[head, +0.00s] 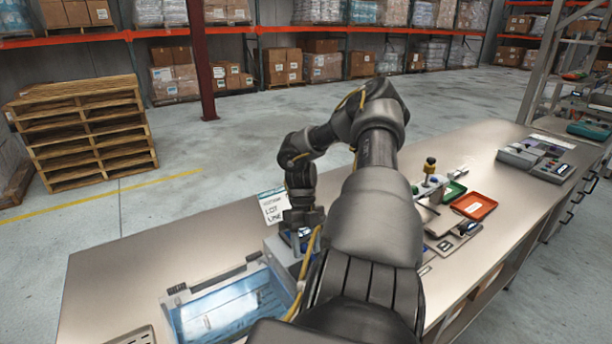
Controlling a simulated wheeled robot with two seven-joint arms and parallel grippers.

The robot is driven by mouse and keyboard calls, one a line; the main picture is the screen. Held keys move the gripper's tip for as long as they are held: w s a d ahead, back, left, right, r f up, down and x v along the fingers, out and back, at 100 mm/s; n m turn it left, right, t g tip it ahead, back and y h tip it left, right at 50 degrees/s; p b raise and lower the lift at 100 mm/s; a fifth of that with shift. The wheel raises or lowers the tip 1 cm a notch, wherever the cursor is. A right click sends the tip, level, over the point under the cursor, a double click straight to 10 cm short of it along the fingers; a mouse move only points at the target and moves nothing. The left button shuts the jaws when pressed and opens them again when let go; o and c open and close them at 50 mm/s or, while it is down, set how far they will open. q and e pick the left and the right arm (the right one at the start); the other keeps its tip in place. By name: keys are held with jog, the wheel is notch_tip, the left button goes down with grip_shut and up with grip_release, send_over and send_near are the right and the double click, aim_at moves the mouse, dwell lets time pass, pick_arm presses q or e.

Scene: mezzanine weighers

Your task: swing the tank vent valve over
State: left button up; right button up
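I cannot pick out the tank vent valve for certain. One dark arm of mine, which looks like the right one, rises through the middle, bends left and reaches down to the bench. Its gripper (302,240) is low over a grey and blue unit (285,257), and the fingertips are too small and covered to read. I cannot tell whether it touches the unit. A clear blue-tinted box (228,306) is left of the unit. A small fitting with a yellow and black top (430,166) stands farther right, partly behind my arm. My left gripper is not in view.
A white card (273,205) stands beside the gripper. Pallets (85,130) stand on the floor beyond.

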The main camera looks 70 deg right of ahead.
jog(key=shift+r, duration=0.15)
jog(key=shift+d+r, duration=0.25)
jog(key=shift+r, duration=0.05)
jog(key=b+v, duration=0.2)
jog(key=v, duration=0.7)
jog(key=shift+r, duration=0.4)
jog(key=shift+w, duration=0.15)
